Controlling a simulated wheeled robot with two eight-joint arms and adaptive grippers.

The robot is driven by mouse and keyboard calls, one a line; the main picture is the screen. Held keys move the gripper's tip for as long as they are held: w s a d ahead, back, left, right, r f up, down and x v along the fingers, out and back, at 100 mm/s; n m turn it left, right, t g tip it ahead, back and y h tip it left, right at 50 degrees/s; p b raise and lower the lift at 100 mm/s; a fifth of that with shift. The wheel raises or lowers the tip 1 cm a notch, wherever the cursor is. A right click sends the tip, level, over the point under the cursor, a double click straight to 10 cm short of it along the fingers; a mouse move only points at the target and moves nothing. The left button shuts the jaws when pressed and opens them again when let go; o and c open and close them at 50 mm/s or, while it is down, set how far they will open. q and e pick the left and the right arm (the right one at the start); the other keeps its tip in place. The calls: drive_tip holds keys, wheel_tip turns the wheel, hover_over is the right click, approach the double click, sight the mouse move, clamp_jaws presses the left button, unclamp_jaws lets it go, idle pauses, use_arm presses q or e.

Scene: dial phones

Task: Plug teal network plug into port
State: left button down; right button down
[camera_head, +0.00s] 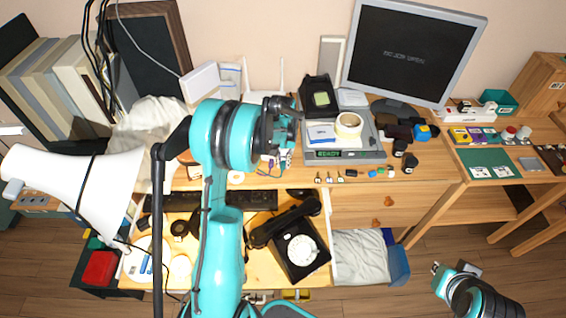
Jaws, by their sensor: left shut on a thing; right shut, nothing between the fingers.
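My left gripper (285,152) hangs over the back of the desk, left of a grey device with a lit green display (345,155). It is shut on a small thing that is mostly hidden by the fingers. Teal shows at the fingertips, but I cannot tell it from the gripper's own colour. I cannot make out the port. Several small plugs or connectors (328,179) lie in a row in front of the grey device. My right gripper (440,268) is shut and empty, low at the right over the floor, away from the desk.
A black dial phone (300,250) sits in front of the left arm's right side. A monitor (412,48) and a white router (280,90) stand at the back. A green mat (487,163) lies on the right table.

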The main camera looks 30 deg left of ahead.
use_arm(q)
drive_tip(key=shift+w, duration=0.1)
drive_tip(key=c, duration=1.4)
unclamp_jaws()
drive_tip(key=shift+r, duration=0.15)
wheel_tip(320, 180, up, 12)
drive_tip(key=shift+f, duration=0.15)
